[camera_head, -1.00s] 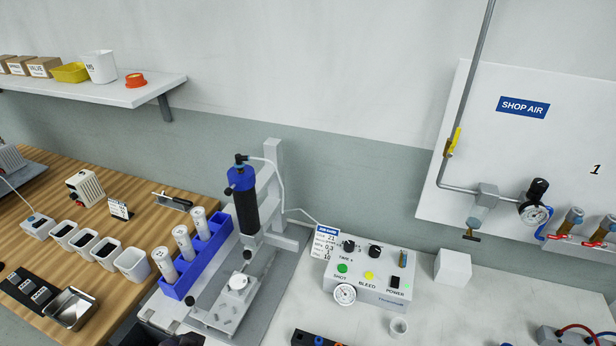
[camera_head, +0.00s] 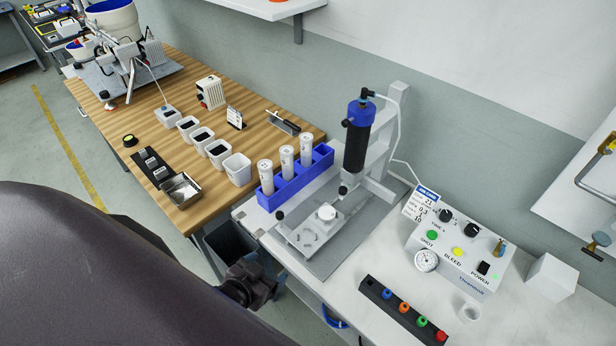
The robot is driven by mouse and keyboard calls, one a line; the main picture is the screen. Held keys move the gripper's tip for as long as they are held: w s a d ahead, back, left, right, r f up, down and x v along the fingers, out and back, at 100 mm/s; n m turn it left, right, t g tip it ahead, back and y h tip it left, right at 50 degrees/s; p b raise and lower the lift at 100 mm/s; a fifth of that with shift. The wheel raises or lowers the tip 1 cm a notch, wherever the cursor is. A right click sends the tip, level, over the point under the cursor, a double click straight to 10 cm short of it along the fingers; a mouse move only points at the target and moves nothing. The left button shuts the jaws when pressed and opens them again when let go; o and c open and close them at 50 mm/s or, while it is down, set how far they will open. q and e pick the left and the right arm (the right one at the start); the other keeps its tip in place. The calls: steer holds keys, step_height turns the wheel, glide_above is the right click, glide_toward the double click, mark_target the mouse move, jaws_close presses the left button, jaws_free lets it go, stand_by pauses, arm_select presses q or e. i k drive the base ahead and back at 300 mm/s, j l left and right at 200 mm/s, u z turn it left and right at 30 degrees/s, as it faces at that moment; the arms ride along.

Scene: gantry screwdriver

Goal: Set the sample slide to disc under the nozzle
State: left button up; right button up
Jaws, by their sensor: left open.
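The dispenser, a black syringe barrel (camera_head: 356,142) with a blue cap, hangs on a grey stand (camera_head: 388,145). Its nozzle (camera_head: 343,190) points down over the sample slide (camera_head: 291,236), a light grey plate on the fixture base. A white disc (camera_head: 326,212) sits on the plate close to the nozzle tip; whether it is exactly below cannot be told. A dark knob (camera_head: 280,215) is at the plate's left edge. My left gripper (camera_head: 254,284) is open, in front of and below the slide at the bench's front edge, apart from it. My right gripper is not in view.
A blue rack (camera_head: 296,183) with white tubes stands left of the stand. The control box (camera_head: 459,252) is on the right, with a black strip of coloured tips (camera_head: 402,311) in front. The wooden table (camera_head: 262,145) holds several cups. My dark arm covers the lower left.

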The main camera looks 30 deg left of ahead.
mark_target(308, 237)
steer(key=u, duration=0.9)
steer(key=i+j+z, duration=0.1)
steer(key=j+z, duration=0.35)
steer(key=j, duration=0.15)
steer(key=j+z, duration=0.5)
steer(key=j, duration=0.15)
